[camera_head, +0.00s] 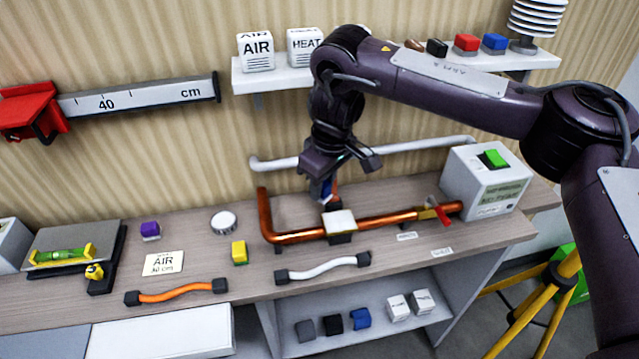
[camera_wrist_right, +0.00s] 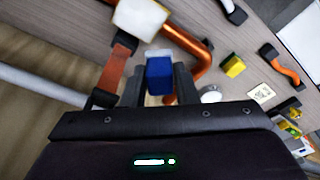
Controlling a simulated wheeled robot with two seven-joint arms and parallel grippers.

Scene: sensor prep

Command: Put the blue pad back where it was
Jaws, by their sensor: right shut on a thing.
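My right gripper (camera_head: 322,192) is shut on a small blue pad (camera_head: 327,188), pointing down above the bench at the copper pipe. In the right wrist view the blue pad (camera_wrist_right: 159,74) sits between the fingers (camera_wrist_right: 158,88), with a pale strip at its far edge. A white-topped block (camera_head: 339,220) on the copper pipe (camera_head: 385,221) is just below and in front of the gripper; the wrist view shows its white face (camera_wrist_right: 140,20). Another blue block (camera_head: 495,42) is on the upper shelf, and one (camera_head: 360,318) is on the lower shelf. My left gripper is not in view.
A white wall pipe (camera_head: 410,149) runs behind the gripper. A grey box with a green switch (camera_head: 493,158) stands at right. A white hose (camera_head: 322,268), yellow block (camera_head: 239,252) and purple block (camera_head: 150,231) lie on the bench. Red and black blocks share the upper shelf (camera_head: 530,61).

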